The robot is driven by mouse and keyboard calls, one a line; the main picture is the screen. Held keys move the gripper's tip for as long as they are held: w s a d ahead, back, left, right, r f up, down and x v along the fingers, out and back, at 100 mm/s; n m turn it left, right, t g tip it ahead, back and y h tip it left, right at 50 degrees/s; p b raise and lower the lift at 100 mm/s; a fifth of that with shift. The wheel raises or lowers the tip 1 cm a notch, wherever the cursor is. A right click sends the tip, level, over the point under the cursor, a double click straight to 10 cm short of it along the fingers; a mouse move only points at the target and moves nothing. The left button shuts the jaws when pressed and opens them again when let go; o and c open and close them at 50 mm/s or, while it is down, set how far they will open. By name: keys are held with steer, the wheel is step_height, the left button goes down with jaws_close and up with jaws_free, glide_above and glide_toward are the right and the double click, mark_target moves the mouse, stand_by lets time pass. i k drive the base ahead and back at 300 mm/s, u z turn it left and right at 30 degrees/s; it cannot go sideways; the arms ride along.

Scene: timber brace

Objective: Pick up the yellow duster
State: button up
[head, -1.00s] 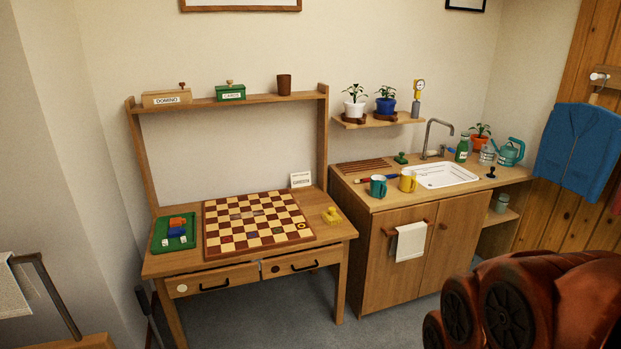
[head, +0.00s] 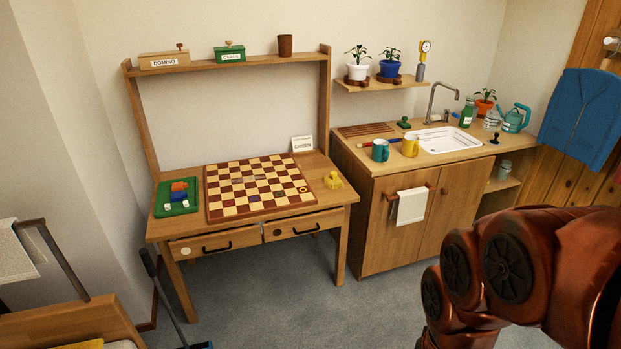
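A small yellow object (head: 333,180), perhaps the yellow duster, lies on the right end of the wooden desk (head: 330,200), just right of the checkered game board (head: 255,187). It looks lumpy, and I cannot tell for sure that it is cloth. A flat yellow patch (head: 84,345) also shows at the bottom left edge, in or on a wooden piece of furniture (head: 70,322), mostly cut off by the frame. My red-brown arm fills the lower right. My gripper is outside the picture.
A green tray (head: 163,208) with colored blocks is left of the board. The sink counter (head: 360,163) stands right of the desk, with a teal mug (head: 380,150) and yellow mug (head: 410,146). A long-handled tool (head: 160,285) leans at lower left. Grey floor (head: 270,300) in front is clear.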

mark_target(332, 180)
steer(key=z, duration=0.2)
steer(key=i, duration=1.45)
steer(key=u, duration=0.75)
steer(key=i, duration=0.85)
steer(key=u, duration=0.6)
